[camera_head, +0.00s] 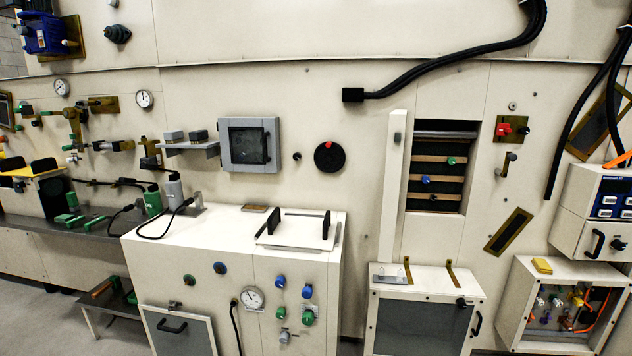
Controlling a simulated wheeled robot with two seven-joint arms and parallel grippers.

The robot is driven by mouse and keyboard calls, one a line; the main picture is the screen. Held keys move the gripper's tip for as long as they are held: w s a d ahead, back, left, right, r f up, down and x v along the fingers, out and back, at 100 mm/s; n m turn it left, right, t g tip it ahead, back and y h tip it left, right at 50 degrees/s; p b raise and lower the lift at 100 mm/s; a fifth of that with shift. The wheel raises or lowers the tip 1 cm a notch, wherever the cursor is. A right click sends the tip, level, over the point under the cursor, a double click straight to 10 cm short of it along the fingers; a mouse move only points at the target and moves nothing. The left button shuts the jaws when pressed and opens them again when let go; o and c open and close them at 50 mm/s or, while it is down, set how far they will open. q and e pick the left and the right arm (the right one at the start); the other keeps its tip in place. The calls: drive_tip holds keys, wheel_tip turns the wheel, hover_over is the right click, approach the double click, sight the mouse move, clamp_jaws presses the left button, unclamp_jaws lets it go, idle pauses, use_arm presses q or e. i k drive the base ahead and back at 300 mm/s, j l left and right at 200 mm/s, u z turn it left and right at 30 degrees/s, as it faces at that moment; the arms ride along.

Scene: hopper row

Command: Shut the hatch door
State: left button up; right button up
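A tall white hatch door (392,190) stands open at the left side of a recess in the wall, seen nearly edge-on. It has a small grey knob or latch near its top. The open recess (437,172) is dark inside, with several tan slats and small blue and green knobs. Neither of my grippers is in view, and nothing is seen touching the door.
Below the recess is a white cabinet (428,285) with a dark front panel. A white counter unit (225,225) carries a tray with black handles (295,243). Black hoses (450,62) hang above the recess. An open box with wiring (565,305) stands right.

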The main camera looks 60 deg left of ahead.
sight(397, 121)
drive_tip(key=k+j+u, duration=0.1)
drive_tip(key=j+u, duration=0.25)
drive_tip(key=j, duration=0.55)
drive_tip(key=j+u, duration=0.35)
drive_tip(key=j, duration=0.55)
